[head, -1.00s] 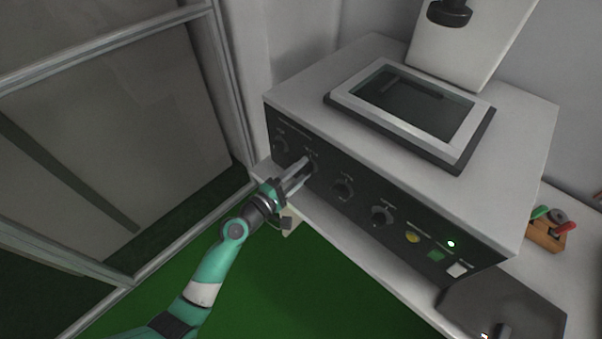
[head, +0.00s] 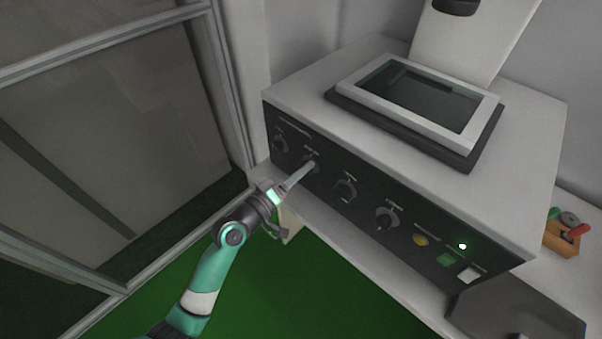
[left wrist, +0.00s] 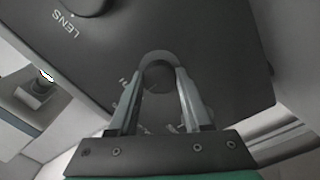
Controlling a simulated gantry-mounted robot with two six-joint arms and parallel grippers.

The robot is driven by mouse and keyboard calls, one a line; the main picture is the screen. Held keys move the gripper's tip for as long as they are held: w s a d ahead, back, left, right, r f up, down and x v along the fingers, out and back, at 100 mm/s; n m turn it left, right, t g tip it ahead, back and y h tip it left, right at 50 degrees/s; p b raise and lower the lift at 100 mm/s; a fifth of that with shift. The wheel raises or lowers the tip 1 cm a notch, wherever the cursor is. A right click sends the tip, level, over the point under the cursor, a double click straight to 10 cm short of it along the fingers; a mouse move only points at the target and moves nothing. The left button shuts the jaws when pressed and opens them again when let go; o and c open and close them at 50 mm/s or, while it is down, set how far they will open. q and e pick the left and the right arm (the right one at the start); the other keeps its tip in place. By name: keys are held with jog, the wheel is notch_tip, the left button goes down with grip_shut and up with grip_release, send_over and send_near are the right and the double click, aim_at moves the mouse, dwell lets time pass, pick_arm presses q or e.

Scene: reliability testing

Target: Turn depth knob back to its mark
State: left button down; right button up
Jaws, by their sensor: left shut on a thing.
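The dark front panel (head: 365,205) of the machine carries a row of round knobs. My left gripper (head: 311,166) reaches in from the left, with its fingertips at the second knob from the left. In the left wrist view its two fingers (left wrist: 158,62) are closed around the sides of this dark round knob (left wrist: 157,79). The knob's label is too small or covered to read, so I cannot confirm from it that this is the depth knob. Its mark is not clear either. A neighbouring knob (left wrist: 88,4) has the label LENS beside it. My right gripper is out of view.
Other knobs sit close by: one to the left (head: 280,145) and others to the right (head: 345,190). A yellow button (head: 420,240), a green button and a lit green lamp (head: 463,246) are farther right. A framed glass panel (head: 97,150) stands at left.

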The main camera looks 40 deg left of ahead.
pick_arm(q)
jog(key=shift+m, duration=0.3)
jog(key=shift+c, duration=1.7)
grip_release()
jog(key=shift+s, duration=0.1)
jog(key=s+p, duration=0.1)
jog(key=s, duration=1)
jog(key=shift+s+d, duration=0.25)
